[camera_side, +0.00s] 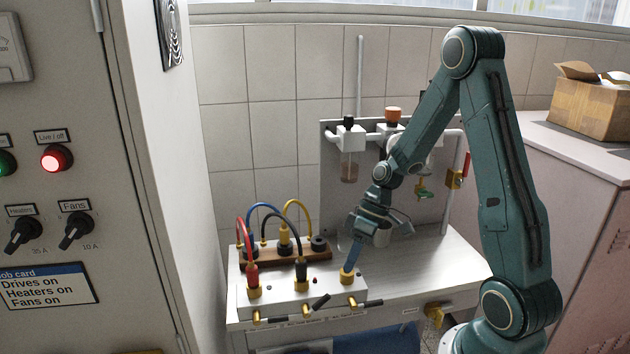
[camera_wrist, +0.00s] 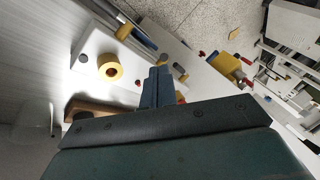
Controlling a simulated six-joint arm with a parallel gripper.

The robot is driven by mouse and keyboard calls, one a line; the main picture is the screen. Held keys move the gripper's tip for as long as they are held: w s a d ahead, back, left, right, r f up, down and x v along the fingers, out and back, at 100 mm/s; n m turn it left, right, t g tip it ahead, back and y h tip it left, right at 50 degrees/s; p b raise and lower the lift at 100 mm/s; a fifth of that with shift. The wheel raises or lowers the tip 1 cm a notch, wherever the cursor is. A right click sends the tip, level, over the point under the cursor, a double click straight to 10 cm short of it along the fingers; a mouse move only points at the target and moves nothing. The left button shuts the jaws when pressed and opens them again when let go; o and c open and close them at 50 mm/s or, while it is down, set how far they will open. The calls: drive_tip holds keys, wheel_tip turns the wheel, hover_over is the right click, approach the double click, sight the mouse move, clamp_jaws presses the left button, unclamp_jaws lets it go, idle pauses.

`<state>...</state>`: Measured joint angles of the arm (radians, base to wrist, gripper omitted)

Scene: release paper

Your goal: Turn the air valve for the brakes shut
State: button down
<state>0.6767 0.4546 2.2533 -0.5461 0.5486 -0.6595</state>
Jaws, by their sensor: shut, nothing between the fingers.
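A white valve block (camera_side: 325,293) sits on the bench, with a row of brass valves with black handles along its front. The left handle (camera_side: 275,319) and right handle (camera_side: 370,303) lie about level; the middle handle (camera_side: 321,301) slants up to the right. The labels below are too small to read, so I cannot tell which valve is for the brakes. My gripper (camera_side: 349,266) is shut and empty, pointing down by the yellow socket (camera_side: 347,277) on the block's right. In the wrist view its blue fingers (camera_wrist: 159,72) are right of that socket (camera_wrist: 110,67); contact is unclear.
Red (camera_side: 251,273) and black (camera_side: 301,270) plugs with looping cables rise from the block. A wooden socket strip (camera_side: 285,257) stands behind. A red-handled brass valve (camera_side: 456,179) is on the back panel's pipe. A brass fitting (camera_side: 437,314) juts from the bench front. The bench's right side is clear.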

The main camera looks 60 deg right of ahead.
drive_tip(key=w+a+r+n+g+h, duration=0.2)
drive_tip(key=w+a+r+n+h, duration=0.2)
drive_tip(key=w+a+r, duration=0.2)
drive_tip(key=shift+w+a+r+n+g, duration=0.3)
drive_tip(key=shift+w+a+r+g, duration=0.15)
drive_tip(key=shift+w, duration=0.8)
drive_tip(key=f, duration=0.6)
drive_tip(key=s+a+f, duration=0.1)
drive_tip(key=f, duration=0.3)
drive_tip(key=shift+f, duration=0.1)
drive_tip(key=shift+s+d+f, duration=0.35)
drive_tip(key=shift+s+f, duration=0.25)
drive_tip(key=shift+f, duration=0.05)
drive_tip(key=shift+s+d+f, duration=0.35)
drive_tip(key=shift+s+f, duration=0.25)
